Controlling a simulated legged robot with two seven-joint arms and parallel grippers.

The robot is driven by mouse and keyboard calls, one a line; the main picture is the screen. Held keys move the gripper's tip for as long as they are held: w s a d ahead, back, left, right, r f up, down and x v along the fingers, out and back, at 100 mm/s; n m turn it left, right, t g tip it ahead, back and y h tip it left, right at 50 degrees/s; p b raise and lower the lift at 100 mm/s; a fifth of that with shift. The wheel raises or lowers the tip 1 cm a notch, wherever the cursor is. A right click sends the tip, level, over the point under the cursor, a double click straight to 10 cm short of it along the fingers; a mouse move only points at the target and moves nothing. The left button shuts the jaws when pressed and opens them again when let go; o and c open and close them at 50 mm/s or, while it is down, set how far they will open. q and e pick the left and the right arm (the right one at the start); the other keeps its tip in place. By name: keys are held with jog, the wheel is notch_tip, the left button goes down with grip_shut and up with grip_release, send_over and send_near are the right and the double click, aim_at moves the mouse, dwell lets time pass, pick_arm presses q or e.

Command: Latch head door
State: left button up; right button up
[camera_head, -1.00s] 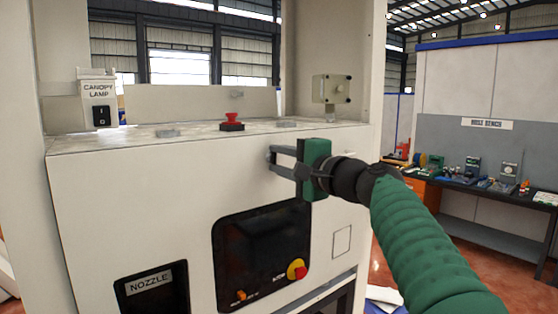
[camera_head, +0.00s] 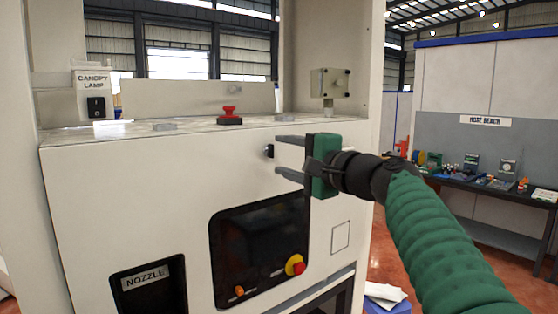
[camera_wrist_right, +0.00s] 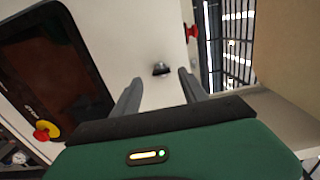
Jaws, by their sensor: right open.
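The head door is not marked; the pale front panel (camera_head: 120,190) of the dispenser stands upright and looks flush. A small dark latch knob (camera_head: 268,151) sticks out of its upper right part. In the right wrist view the knob (camera_wrist_right: 161,69) shows just beyond and between the fingertips. My right gripper (camera_head: 281,155) is open and empty, its two fingers pointing at the panel, one above and one below the knob's height. The fingers look clear of the knob. Whether the knob is turned to its latched position I cannot tell. My left gripper is out of view.
Below the knob is a dark screen panel (camera_head: 258,248) with a red-and-yellow stop button (camera_head: 295,265). A NOZZLE recess (camera_head: 150,288) is at the lower left. On the top ledge stand a red button (camera_head: 229,115) and a grey box (camera_head: 330,84). A hose bench (camera_head: 480,190) is far right.

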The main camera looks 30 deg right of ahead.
jog(key=s+d+b, duration=0.1)
jog(key=s+b, duration=0.2)
jog(key=s, duration=1.1)
jog(key=shift+d+b, duration=0.15)
jog(key=shift+b, duration=0.25)
jog(key=shift+f, duration=0.1)
jog(key=w+a+f+n+g, duration=0.2)
jog(key=w+f+g, duration=0.1)
jog(key=f, duration=0.9)
jog(key=w+a+f+n+g+b, duration=0.1)
jog(key=w+a+f+g, duration=0.15)
jog(key=f, duration=0.95)
jog(key=w+a+f+n+g, duration=0.2)
jog(key=w+f+g, duration=0.15)
jog(key=f, duration=0.95)
jog(key=s+a+f+n+g, duration=0.2)
jog(key=s+a+f+n, duration=0.2)
jog(key=f, duration=0.5)
jog(key=s+a+f+n+g+h, duration=0.1)
jog(key=s+a+f+n+g, duration=0.1)
jog(key=s+a+f+n, duration=0.2)
jog(key=s+a+f+n+g, duration=0.2)
jog(key=s+a+f+n, duration=0.2)
jog(key=s+f, duration=0.4)
notch_tip(320, 180, down, 7)
jog(key=shift+s+f+h+b, duration=0.2)
jog(key=shift+h+b, duration=0.1)
jog(key=shift+b, duration=0.1)
